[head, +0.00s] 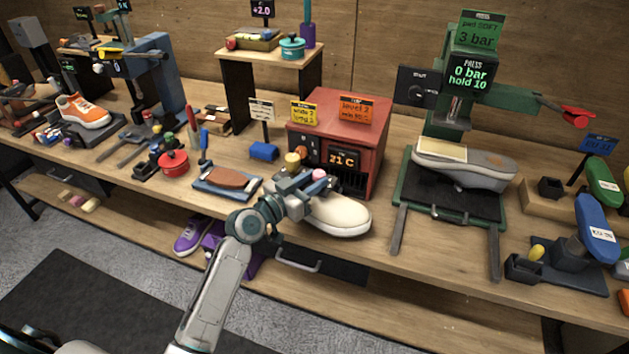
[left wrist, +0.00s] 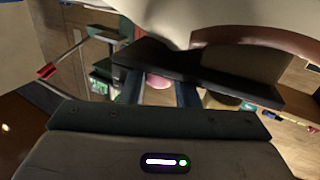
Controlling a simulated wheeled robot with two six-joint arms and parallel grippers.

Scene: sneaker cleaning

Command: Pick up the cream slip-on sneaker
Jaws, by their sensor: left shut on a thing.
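The cream slip-on sneaker (head: 340,216) is in front of the red box, near the front edge of the bench, with its toe to the right. My left gripper (head: 308,190) is shut on the sneaker at its heel end, and hides part of it. I cannot tell whether its sole touches the bench. In the left wrist view a pale surface, likely the sneaker (left wrist: 215,12), fills the top beyond the dark fingers. My right gripper is not in view.
The red box (head: 368,112) with a lit display stands right behind the sneaker. A green press (head: 450,120) with a grey shoe (head: 480,172) stands to the right. A brush tray (head: 212,193) lies to the left. Purple sneakers (head: 192,236) sit on the lower shelf.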

